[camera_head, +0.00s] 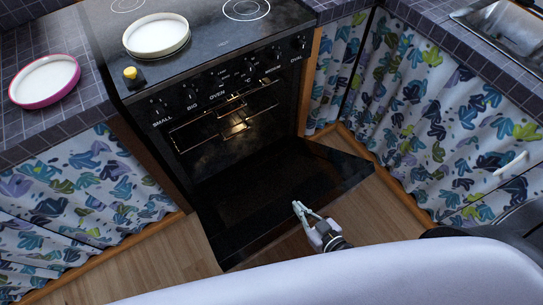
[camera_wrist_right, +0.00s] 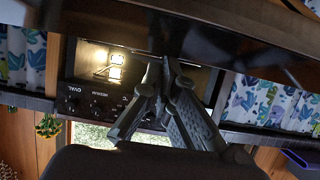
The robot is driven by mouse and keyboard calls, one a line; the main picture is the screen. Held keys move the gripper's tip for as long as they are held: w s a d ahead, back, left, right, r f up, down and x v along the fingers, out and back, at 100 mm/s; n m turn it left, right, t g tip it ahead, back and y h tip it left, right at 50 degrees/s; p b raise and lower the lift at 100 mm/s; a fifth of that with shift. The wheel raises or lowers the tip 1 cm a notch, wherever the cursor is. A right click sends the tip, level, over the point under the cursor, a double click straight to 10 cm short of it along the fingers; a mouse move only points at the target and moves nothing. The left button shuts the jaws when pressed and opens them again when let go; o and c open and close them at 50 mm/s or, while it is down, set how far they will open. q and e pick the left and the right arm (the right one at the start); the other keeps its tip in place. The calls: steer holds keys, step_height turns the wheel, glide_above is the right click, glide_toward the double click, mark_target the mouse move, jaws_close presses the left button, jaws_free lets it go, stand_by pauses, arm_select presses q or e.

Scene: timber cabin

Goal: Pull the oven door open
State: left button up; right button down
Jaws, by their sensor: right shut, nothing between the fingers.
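The black oven (camera_head: 222,95) stands between the counters, with its row of knobs along the top front. Its door (camera_head: 270,195) is folded down, wide open, and lies nearly flat in front of the lit cavity (camera_head: 235,120) with its racks. My right gripper (camera_head: 299,206) is near the door's outer edge; it is shut and empty. I cannot tell whether it touches the door. In the right wrist view, the gripper's fingertips (camera_wrist_right: 166,62) meet just below the dark door (camera_wrist_right: 220,22), with the lit cavity (camera_wrist_right: 115,66) and knobs behind. My left gripper is not in view.
A white dish (camera_head: 156,34) and a yellow-topped item (camera_head: 131,75) are on the stove top. A pink-rimmed dish (camera_head: 45,81) stands on the left counter. Curtained cabinets (camera_head: 410,110) flank the oven, and a sink (camera_head: 505,28) is at the upper right. Wooden floor (camera_head: 140,262) shows at the left.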

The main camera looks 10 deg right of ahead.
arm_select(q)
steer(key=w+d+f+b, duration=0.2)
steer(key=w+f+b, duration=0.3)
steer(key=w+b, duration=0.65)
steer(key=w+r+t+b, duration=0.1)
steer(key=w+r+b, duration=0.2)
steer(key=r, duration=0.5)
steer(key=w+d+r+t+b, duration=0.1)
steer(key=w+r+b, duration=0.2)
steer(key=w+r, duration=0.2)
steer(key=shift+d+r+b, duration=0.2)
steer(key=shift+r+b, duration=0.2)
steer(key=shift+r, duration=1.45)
arm_select(e)
steer(key=s+d+f+t, duration=0.1)
steer(key=s+d+f, duration=0.1)
steer(key=s+f, duration=0.3)
steer(key=s+d+f+t+y, duration=0.1)
steer(key=s+f, duration=0.5)
steer(key=f, duration=0.6)
steer(key=shift+s+d+f+t, duration=0.2)
steer(key=shift+d+t, duration=0.1)
steer(key=shift+d, duration=0.2)
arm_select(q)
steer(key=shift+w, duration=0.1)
arm_select(e)
steer(key=shift+r, duration=0.1)
